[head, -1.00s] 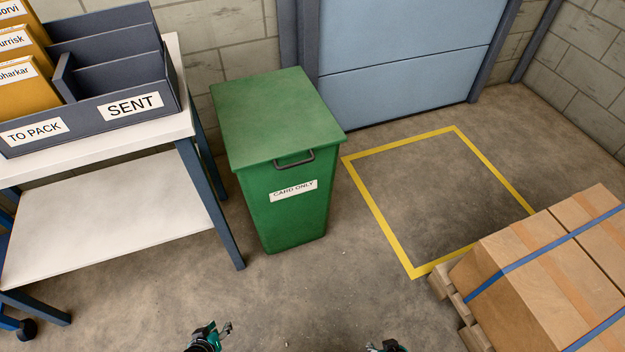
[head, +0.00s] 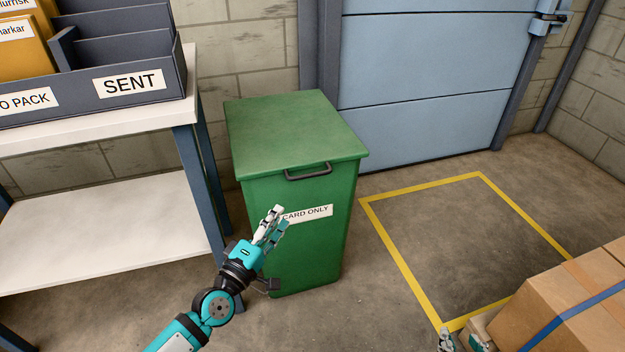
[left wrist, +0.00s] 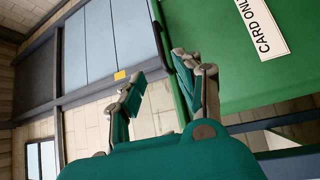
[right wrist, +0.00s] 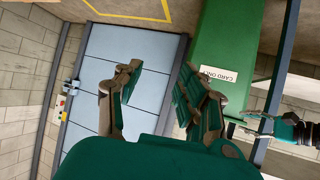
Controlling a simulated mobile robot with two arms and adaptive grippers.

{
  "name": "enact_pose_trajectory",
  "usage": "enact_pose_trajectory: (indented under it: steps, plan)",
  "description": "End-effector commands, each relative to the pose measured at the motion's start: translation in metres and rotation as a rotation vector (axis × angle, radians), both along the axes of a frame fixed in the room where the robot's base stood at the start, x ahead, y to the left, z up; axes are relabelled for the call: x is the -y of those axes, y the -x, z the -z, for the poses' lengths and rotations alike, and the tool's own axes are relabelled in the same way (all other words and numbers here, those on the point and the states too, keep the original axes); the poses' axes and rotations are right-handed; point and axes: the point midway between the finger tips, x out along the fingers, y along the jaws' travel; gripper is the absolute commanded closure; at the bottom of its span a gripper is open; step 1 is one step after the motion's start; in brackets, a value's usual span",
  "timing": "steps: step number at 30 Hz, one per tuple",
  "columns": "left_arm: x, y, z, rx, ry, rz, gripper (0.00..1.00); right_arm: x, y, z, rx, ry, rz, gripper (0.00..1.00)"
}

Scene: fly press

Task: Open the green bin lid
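The green bin (head: 310,255) stands on the floor with its flat green lid (head: 290,130) shut. A dark handle (head: 308,172) sits at the lid's front edge, above a white "CARD ONLY" label (head: 310,213). My left gripper (head: 271,226) is open and empty in front of the bin, below the handle and partly over the label's left end. In the left wrist view, its fingers (left wrist: 165,92) are apart, with the bin's green side (left wrist: 220,60) beyond. My right gripper (right wrist: 160,90) is open and empty; in the head view only its tip (head: 447,341) shows at the bottom edge.
A white-topped table (head: 100,133) with a grey sorter (head: 135,80) stands left of the bin. A blue door (head: 420,80) is behind. A yellow floor square (head: 400,250) lies clear at right. Strapped cartons (head: 560,300) stand at the lower right.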

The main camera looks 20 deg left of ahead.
Motion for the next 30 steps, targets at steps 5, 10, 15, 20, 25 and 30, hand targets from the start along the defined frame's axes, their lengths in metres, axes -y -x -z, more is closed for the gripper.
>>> enact_pose_trajectory:
  steps: [5,10,15,20,25,30]
  plan:
    - [0.008,-0.039,-0.008,0.004,0.002,0.000,0.66,0.002,0.003,0.003,-0.025,0.006,0.002,0.60]
    - [0.015,-0.075,-0.011,0.002,0.000,-0.001,0.66,0.001,0.001,0.003,-0.014,0.003,0.001,0.60]
    - [0.023,-0.109,-0.015,0.001,-0.002,0.000,0.66,-0.003,-0.007,-0.007,0.054,-0.012,-0.005,0.60]
    - [0.027,-0.132,-0.018,0.001,-0.002,0.000,0.66,-0.007,-0.015,-0.018,0.128,-0.030,-0.010,0.60]
    - [0.030,-0.144,-0.020,-0.001,-0.003,0.001,0.66,-0.010,-0.020,-0.027,0.181,-0.042,-0.013,0.60]
    - [0.030,-0.146,-0.020,-0.001,-0.005,0.001,0.66,-0.010,-0.021,-0.029,0.191,-0.045,-0.014,0.60]
